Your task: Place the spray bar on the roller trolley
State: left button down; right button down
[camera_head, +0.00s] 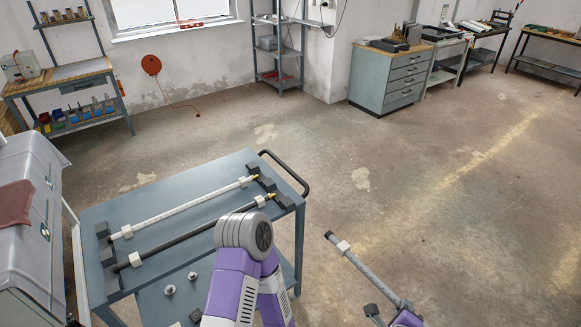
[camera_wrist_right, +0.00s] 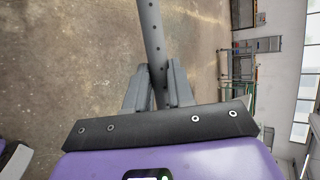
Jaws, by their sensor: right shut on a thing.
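The spray bar (camera_head: 362,265) is a grey bar with a dark end and a white collar. It is held tilted in the air, right of the trolley and apart from it. My right gripper (camera_head: 392,308) is shut on it, low in the head view. In the right wrist view the bar (camera_wrist_right: 153,45) shows a row of holes and passes between the dark fingers of the right gripper (camera_wrist_right: 158,88). The roller trolley (camera_head: 190,225) is a blue-grey cart with a black handle. My left gripper is not in view.
A white rod (camera_head: 180,212) and a dark rod (camera_head: 190,236) lie on the trolley's black supports. A grey machine (camera_head: 30,220) stands at the left. Workbenches (camera_head: 75,75), a shelf rack (camera_head: 278,45) and a drawer cabinet (camera_head: 390,75) line the walls. The floor right of the trolley is clear.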

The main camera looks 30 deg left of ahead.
aim_at(178, 186)
jog(key=u, duration=0.95)
jog(key=i, duration=0.8)
jog(key=u, duration=1.3)
jog(key=i, duration=0.5)
jog(key=u, duration=0.4)
